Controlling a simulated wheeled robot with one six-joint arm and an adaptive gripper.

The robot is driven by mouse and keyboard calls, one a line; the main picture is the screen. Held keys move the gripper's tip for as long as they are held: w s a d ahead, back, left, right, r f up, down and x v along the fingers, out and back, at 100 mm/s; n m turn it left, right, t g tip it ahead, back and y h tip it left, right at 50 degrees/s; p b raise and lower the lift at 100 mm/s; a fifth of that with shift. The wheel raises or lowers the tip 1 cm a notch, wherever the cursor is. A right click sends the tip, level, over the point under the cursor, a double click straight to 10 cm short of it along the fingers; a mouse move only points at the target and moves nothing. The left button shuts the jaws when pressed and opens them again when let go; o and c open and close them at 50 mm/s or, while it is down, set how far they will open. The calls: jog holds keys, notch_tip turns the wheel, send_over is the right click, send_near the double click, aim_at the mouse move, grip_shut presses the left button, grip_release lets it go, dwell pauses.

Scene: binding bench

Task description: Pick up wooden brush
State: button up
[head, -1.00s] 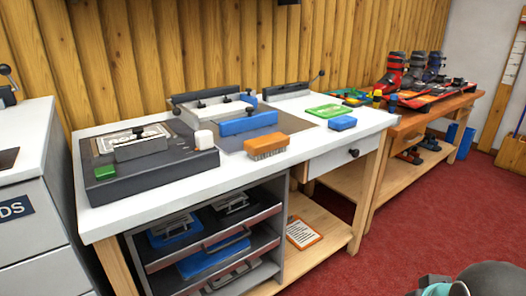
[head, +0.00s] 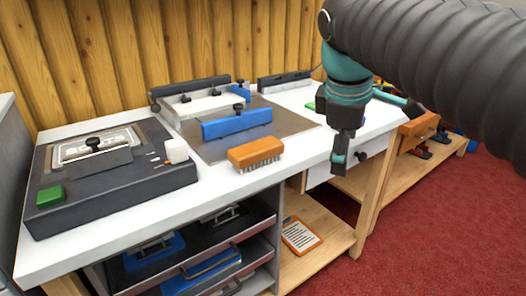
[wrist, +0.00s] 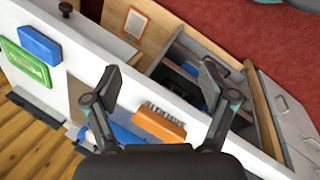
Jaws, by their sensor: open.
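The wooden brush (head: 255,152) has an orange-brown back and pale bristles. It lies on the white bench top (head: 310,152) near the front edge, in front of the blue clamp bar (head: 236,123). In the wrist view the brush (wrist: 160,123) shows between the spread fingers and beyond them. My gripper (head: 340,158) hangs to the right of the brush in the head view, apart from it, by the bench's front edge. In the wrist view my gripper (wrist: 168,92) is open and empty.
A dark boxed device (head: 110,180) with a green button stands left on the bench. A blue block (wrist: 40,44) and green tray (wrist: 24,62) lie at the other end. Below are an open rack (head: 190,250) and a shelf card (head: 299,236).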

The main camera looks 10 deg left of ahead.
jog(key=w+a+r+n, duration=0.35)
jog(key=a+n, duration=0.35)
jog(key=a, duration=0.4)
jog(key=n+h, duration=0.2)
jog(key=n, duration=0.3)
send_near(254, 147)
jog(key=x, duration=0.3)
jog(key=d+x, duration=0.1)
jog(key=x, duration=0.2)
jog(key=f, duration=0.1)
jog(key=w+f+b, duration=0.1)
jog(key=f, duration=0.1)
jog(key=shift+w+f, duration=0.2)
jog(key=shift+f, duration=0.15)
jog(key=shift+w+d+f, duration=0.15)
jog(key=shift+d+f, duration=0.1)
jog(key=shift+f, duration=0.35)
jog(key=shift+f, duration=0.25)
jog(key=c, duration=1.4)
jog(key=shift+r, duration=0.15)
jog(key=shift+c, duration=0.2)
